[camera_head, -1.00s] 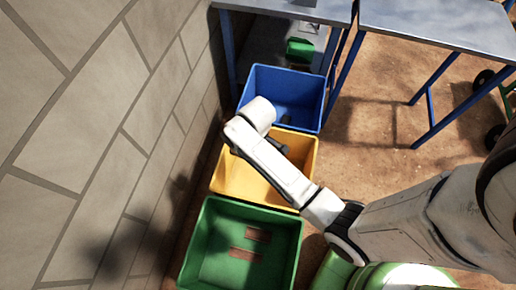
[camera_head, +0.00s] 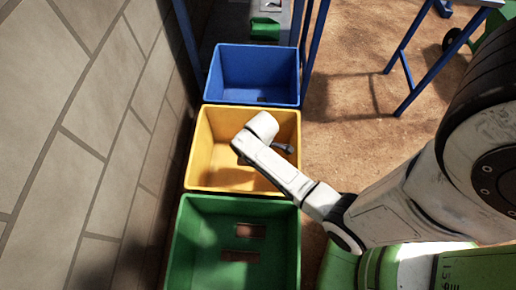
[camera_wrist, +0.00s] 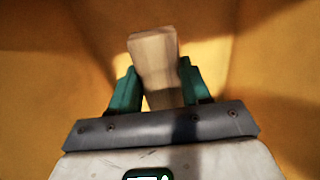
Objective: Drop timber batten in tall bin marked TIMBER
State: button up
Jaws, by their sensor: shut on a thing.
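My gripper (camera_wrist: 160,88) is shut on a pale timber batten (camera_wrist: 153,52), with its green fingers on either side of it in the wrist view. Yellow bin walls fill the view behind the batten. In the head view my wrist covers part of the yellow bin (camera_head: 212,150), and the gripper's dark end (camera_head: 283,148) shows near that bin's right side. The batten is hidden there. A blue bin (camera_head: 255,68) stands beyond the yellow one and a green bin (camera_head: 200,240) stands nearer. No TIMBER marking is readable on any bin.
Two reddish-brown pieces (camera_head: 246,230) lie in the green bin. A stone wall (camera_head: 90,130) runs close along the left of the bins. A blue-legged table (camera_head: 405,65) stands at upper right. Sandy ground (camera_head: 345,130) right of the bins is open.

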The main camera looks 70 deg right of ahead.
notch_tip(320, 180, down, 13)
jog(key=b, duration=0.4)
jog(key=shift+r, duration=0.2)
jog(key=shift+f, duration=0.1)
jog(key=o, duration=1.1)
notch_tip(320, 180, up, 12)
jog(key=p, duration=0.4)
jog(key=s+a+r+m, duration=0.2)
jog(key=a+r, duration=0.3)
jog(key=r, duration=0.4)
jog(key=s+a+r+m+t, duration=0.1)
jog(key=s+a+r, duration=0.3)
jog(key=r, duration=0.5)
jog(key=shift+s+a+r+m, duration=0.35)
jog(key=shift+a+m, duration=0.15)
jog(key=shift+m, duration=0.2)
